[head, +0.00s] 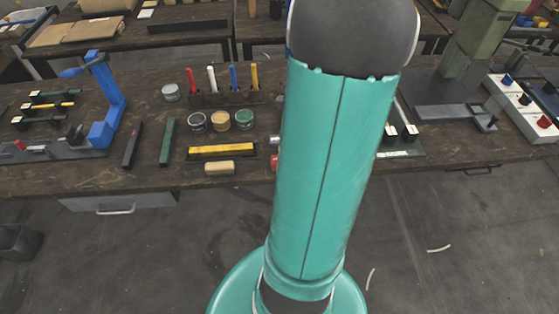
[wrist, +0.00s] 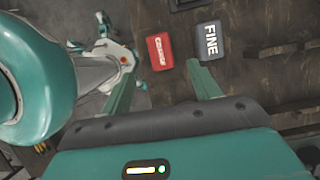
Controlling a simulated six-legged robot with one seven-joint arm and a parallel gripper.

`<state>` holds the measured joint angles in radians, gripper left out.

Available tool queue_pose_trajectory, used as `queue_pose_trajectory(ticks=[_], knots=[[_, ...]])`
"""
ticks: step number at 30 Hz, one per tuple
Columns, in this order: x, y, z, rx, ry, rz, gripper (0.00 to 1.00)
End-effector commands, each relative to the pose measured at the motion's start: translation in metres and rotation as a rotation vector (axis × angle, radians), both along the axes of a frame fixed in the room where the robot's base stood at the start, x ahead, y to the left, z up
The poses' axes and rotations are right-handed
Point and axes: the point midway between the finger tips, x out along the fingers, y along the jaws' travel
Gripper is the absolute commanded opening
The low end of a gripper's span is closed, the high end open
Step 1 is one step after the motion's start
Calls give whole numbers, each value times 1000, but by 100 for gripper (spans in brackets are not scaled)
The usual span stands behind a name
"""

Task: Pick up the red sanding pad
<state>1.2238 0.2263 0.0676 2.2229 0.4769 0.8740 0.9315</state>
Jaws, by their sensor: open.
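The red sanding pad (wrist: 159,51), with white lettering, lies near the edge of the dark wooden bench in the wrist view. In the head view only a small red bit (head: 274,162) shows beside my arm, probably the same pad. My gripper (wrist: 163,64) is open and empty, its two green fingers pointing toward the pad, one to each side of it in the picture. I cannot tell the height gap between fingertips and pad. The gripper is hidden behind my arm in the head view.
A grey pad marked FINE (wrist: 209,39) lies just right of the red pad, close to the right finger. In the head view a tan block (head: 219,168), a yellow bar (head: 222,150) in a dark tray and several small tins stand left of my arm.

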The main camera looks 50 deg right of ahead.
Motion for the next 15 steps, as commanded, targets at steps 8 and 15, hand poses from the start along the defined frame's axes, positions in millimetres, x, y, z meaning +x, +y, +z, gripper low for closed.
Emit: queue_pose_trajectory(ticks=[8, 15], knots=[[9, 8, -28, 1, 0, 4, 62], [23, 18, -57, 3, 0, 4, 62]])
